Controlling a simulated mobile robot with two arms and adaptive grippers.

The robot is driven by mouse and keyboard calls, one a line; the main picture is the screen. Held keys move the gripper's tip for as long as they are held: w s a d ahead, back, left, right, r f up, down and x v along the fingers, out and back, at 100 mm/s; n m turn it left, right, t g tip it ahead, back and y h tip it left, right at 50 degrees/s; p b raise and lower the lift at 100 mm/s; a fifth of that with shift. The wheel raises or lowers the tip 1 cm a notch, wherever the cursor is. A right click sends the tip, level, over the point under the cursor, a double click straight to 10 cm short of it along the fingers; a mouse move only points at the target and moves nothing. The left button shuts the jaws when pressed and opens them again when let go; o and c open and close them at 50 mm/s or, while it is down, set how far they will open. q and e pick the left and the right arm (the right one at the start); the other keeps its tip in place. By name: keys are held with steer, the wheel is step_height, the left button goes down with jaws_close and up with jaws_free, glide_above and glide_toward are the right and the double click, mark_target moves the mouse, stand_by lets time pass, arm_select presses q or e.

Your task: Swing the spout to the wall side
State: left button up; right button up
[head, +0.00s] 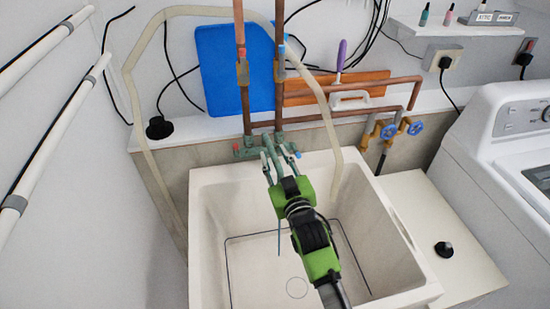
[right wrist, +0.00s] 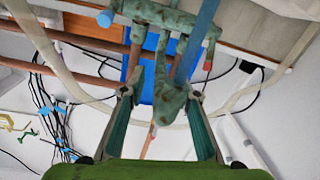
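The faucet (head: 246,151) is a green-patina fixture on the wall above the white sink, below two copper pipes. In the right wrist view, its mottled green spout (right wrist: 165,98) shows between my right gripper's fingers; in the head view the gripper largely hides it. My right gripper (head: 268,160) reaches over the sink to the faucet. In the right wrist view its fingers (right wrist: 160,95) are spread on either side of the spout, with a visible gap on the left. The right finger is closer; I cannot tell whether it touches. My left gripper is not in view.
The deep sink (head: 206,220) is open below my arm. A pale hose (head: 128,80) loops around the pipes. A blue board (head: 222,70) leans behind them. Valves with blue handles (head: 389,131) are at right, and a white washing machine (head: 500,150) stands farther right.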

mark_target(283, 175)
steer(key=shift+s, duration=0.2)
steer(key=v, duration=1.1)
steer(key=shift+s+d, duration=0.1)
steer(key=shift+s, duration=0.25)
